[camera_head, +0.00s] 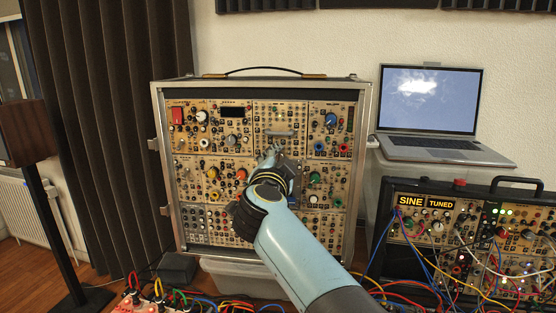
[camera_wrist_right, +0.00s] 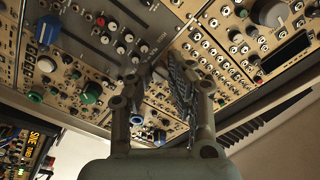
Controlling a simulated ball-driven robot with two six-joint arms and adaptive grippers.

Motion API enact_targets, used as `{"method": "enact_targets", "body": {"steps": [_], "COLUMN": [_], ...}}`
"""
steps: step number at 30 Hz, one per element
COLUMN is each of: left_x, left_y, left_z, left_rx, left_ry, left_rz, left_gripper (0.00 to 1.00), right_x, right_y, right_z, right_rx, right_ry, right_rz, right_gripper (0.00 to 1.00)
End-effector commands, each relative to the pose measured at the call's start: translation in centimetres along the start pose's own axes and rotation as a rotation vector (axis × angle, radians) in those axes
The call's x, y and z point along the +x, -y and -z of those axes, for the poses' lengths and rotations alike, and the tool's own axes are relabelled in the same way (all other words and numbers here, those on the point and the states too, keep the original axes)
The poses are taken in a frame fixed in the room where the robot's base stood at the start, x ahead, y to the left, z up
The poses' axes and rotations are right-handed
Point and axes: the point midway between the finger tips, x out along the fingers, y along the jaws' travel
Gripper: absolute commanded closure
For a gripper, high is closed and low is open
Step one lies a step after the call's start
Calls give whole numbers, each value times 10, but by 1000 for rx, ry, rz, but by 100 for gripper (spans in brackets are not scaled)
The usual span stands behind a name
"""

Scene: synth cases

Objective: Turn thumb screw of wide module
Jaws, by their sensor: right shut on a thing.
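The rack of modules (camera_head: 353,150) stands upright in a metal-framed case in the head view. My right gripper (camera_head: 272,155) reaches up to the middle of its front, near the upper centre module. In the right wrist view my right gripper (camera_wrist_right: 158,75) has its fingers close in at the panel, next to the lower corner of a wide grey module (camera_wrist_right: 95,38) with red and white knobs. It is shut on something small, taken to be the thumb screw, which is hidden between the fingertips. My left gripper is not in view.
A laptop (camera_head: 430,100) stands on a pale box at right. A second synth case (camera_head: 515,187) with patch cables stands in front of it. A speaker on a stand (camera_head: 28,133) is at left. Loose cables (camera_head: 205,300) lie at the bottom.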

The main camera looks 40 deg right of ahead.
Motion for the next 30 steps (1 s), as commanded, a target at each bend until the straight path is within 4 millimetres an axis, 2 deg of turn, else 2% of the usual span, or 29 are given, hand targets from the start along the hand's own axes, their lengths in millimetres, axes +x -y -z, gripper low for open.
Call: {"method": "enact_targets", "body": {"steps": [5,15,30], "left_x": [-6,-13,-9], "left_y": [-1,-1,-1], "left_z": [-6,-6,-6], "left_rx": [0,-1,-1], "left_ry": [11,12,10], "left_rz": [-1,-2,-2], "left_gripper": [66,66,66], "right_x": [0,0,0], "right_y": [1,1,0], "right_z": [1,0,0], "right_rx": [104,411,887], "right_ry": [1,0,0], "right_rz": [0,0,0], "right_gripper": [100,100,100]}}
